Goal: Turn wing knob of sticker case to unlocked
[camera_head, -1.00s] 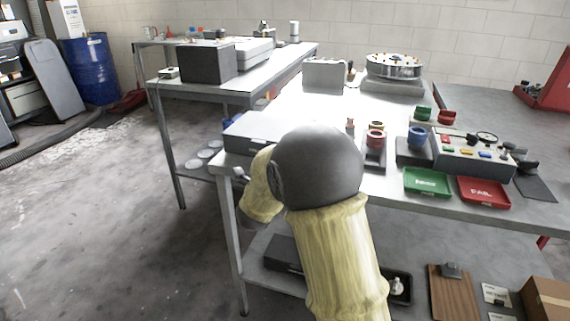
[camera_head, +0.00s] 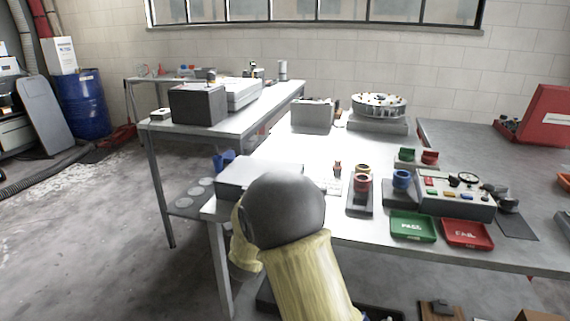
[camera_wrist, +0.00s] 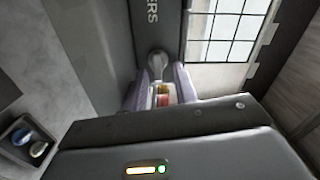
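The sticker case, a flat grey box (camera_head: 245,170), lies at the near left end of the workbench in the head view. In the wrist view, its dark face (camera_wrist: 95,40) carries white letters ending in "ERS". A rounded grey wing knob (camera_wrist: 157,63) stands out beside the lettering. My gripper (camera_wrist: 160,78) has its two purple fingers apart, one on each side of the knob. I see no clear grip on it. A small red and yellow patch shows between the fingers. In the head view my arm hides the gripper and the near side of the case.
A green PASS tray (camera_head: 413,226) and a red FAIL tray (camera_head: 467,233) lie right of the case. A control box (camera_head: 455,194) stands behind them. Small cups on stands (camera_head: 361,190) are nearer the case. Open floor (camera_head: 90,225) lies to the left.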

